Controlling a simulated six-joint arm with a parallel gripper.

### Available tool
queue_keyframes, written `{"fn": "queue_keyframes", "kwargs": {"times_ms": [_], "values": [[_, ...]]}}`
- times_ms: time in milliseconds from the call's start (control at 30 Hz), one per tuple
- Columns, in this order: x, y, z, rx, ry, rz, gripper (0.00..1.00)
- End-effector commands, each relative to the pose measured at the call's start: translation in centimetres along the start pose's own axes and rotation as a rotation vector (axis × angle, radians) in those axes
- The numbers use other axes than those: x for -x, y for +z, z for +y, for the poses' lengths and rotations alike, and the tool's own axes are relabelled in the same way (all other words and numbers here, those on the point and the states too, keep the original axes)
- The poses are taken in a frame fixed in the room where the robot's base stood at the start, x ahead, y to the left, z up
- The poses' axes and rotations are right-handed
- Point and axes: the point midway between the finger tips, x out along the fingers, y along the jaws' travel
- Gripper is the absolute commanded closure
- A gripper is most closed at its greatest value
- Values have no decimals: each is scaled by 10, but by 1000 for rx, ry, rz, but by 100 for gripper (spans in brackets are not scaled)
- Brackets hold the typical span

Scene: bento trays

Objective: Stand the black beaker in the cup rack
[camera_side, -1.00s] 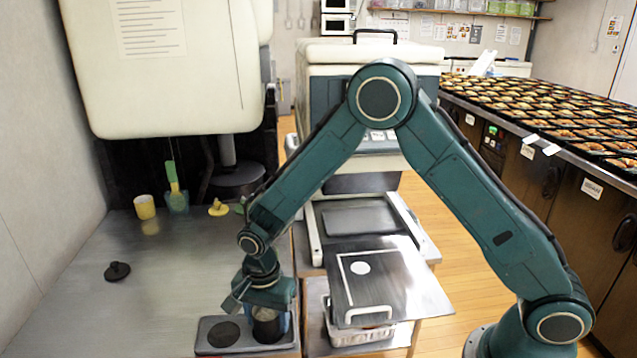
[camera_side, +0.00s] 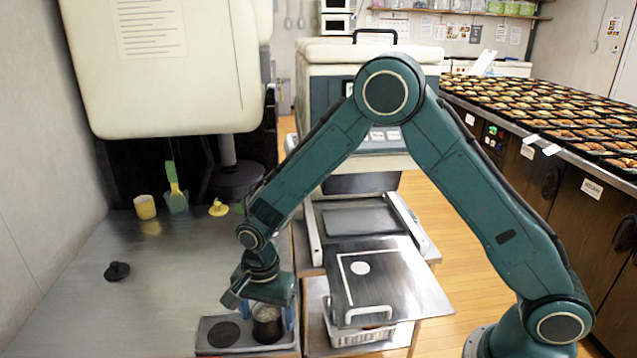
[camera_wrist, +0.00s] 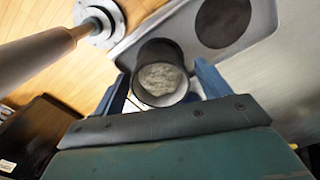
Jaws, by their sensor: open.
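The black beaker (camera_side: 267,326) stands upright in the right-hand place of the grey cup rack (camera_side: 240,350), at the front edge of the steel counter. In the wrist view the beaker (camera_wrist: 150,48) shows a pale, grainy inside. The rack (camera_wrist: 160,22) has an empty dark round place (camera_side: 223,335) to the left. My gripper (camera_side: 268,308) is just above the beaker, pointing down. Its blue fingers stand on either side of the beaker's upper part, open, with visible gaps in the wrist view (camera_wrist: 161,72). The beaker's foot is hidden in the rack.
A black lidded piece (camera_side: 117,271) lies on the counter at left. A yellow cup (camera_side: 145,207), a clear cup with a green utensil (camera_side: 176,201) and a yellow piece (camera_side: 218,208) stand at the back. A metal panel (camera_side: 400,285) is right of the rack. The counter's middle is clear.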

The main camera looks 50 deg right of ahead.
Motion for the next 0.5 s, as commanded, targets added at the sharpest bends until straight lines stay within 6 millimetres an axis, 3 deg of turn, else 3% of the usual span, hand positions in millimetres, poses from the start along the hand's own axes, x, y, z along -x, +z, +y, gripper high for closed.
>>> {"fn": "queue_keyframes", "kwargs": {"times_ms": [500], "values": [[80, 0, -1, 0, -7, 0, 24]]}}
